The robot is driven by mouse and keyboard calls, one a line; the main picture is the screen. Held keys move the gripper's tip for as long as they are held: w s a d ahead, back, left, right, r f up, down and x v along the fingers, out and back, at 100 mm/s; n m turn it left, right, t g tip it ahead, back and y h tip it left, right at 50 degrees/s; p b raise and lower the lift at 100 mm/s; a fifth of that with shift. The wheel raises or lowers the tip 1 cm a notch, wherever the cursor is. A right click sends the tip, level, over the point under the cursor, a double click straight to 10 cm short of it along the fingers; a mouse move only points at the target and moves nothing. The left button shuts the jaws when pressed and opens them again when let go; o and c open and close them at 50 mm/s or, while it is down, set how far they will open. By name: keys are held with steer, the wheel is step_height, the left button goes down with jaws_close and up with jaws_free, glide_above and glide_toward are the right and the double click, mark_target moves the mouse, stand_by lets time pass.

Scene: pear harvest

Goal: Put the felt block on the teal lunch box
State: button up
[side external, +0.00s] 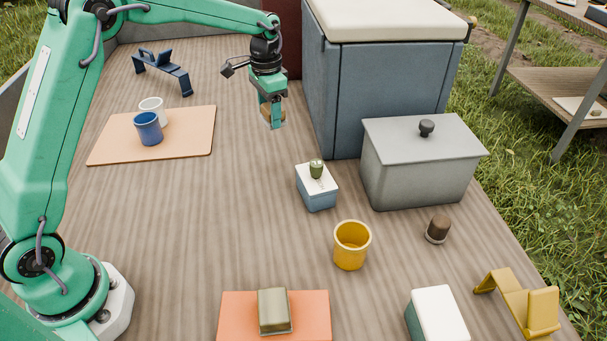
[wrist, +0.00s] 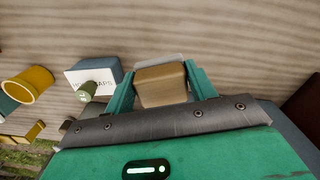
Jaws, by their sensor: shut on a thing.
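My gripper (side external: 272,116) is shut on the felt block (side external: 266,110), a tan-brown block with a pale far edge. It holds the block above the wooden surface, left of the large blue-grey cabinet. In the wrist view the felt block (wrist: 161,84) sits between the two green fingers (wrist: 160,88). The teal lunch box (side external: 437,315), with teal sides and a white lid, stands at the bottom right, well away from my gripper. Its lid looks bare. Its lower part is cut off by the picture edge.
A small blue box (side external: 317,197) with a white top carries a green item (side external: 316,169). A yellow cup (side external: 350,250), grey lidded bin (side external: 415,175), brown shaker (side external: 437,229) and yellow stand (side external: 520,305) are nearby. An olive block (side external: 274,311) lies on an orange mat (side external: 313,315).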

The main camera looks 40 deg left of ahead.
steer(key=s+r+n, duration=0.2)
steer(key=s+r, duration=0.2)
steer(key=s, duration=0.3)
steer(key=m, duration=0.6)
glide_above(436, 315)
steer(key=shift+f, duration=3.85)
steer(key=shift+f, duration=0.15)
steer(key=o, duration=1)
